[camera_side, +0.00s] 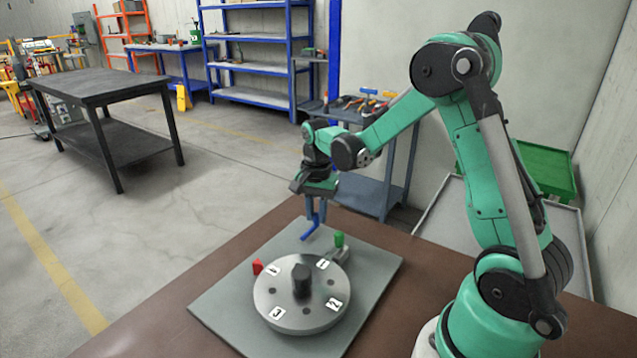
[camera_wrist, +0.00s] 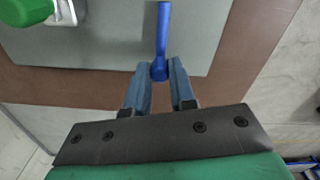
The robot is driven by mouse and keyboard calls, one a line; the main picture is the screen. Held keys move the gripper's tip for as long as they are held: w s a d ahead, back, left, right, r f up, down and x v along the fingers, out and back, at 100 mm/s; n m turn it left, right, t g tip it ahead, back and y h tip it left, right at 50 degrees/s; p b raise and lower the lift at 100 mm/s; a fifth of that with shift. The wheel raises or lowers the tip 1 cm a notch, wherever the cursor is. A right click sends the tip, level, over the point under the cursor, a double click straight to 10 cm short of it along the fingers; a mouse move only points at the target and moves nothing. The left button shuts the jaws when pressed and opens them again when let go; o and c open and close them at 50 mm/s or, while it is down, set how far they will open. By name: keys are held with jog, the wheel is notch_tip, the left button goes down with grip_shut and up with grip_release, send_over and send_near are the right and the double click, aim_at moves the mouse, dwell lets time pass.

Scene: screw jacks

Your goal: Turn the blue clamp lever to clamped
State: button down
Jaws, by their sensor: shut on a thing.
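The blue clamp lever (camera_side: 309,232) is by the far corner of the grey plate (camera_side: 222,304), its bar slanting down to the left. It also shows in the wrist view (camera_wrist: 163,35), where the bar points up the picture from a rounded end. My gripper (camera_side: 317,218) is above that corner, pointing down. In the wrist view my gripper (camera_wrist: 160,70) has its two blue-grey fingers on either side of the lever's rounded end, shut on it. What lies under that end is hidden by the fingers.
A round grey dial (camera_side: 282,315) with numbered marks and a dark central knob (camera_side: 302,280) sits on the plate. A red pointer (camera_side: 258,267) stands left of it. A green-handled part (camera_side: 339,240) stands close right of the lever. The brown tabletop (camera_side: 225,262) is otherwise bare.

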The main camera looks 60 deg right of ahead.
jog(key=shift+w+n, duration=0.15)
jog(key=shift+n, duration=0.15)
jog(key=shift+w+n, duration=0.4)
jog(key=shift+n, duration=0.5)
jog(key=n, duration=0.1)
jog(key=w+n, duration=0.1)
jog(key=n, duration=0.1)
jog(key=shift+w+a+n, duration=0.25)
jog(key=shift+a+n, duration=0.1)
jog(key=shift+n, duration=0.05)
jog(key=n, duration=0.1)
jog(key=w+a+n, duration=0.1)
jog(key=n, duration=0.1)
jog(key=shift+w+a+n, duration=0.2)
jog(key=shift+n, duration=0.5)
jog(key=shift+w+a+n, duration=0.15)
jog(key=shift+a+n, duration=0.05)
jog(key=shift+n, duration=0.5)
jog(key=shift+a, duration=0.1)
jog(key=c, duration=0.7)
grip_release()
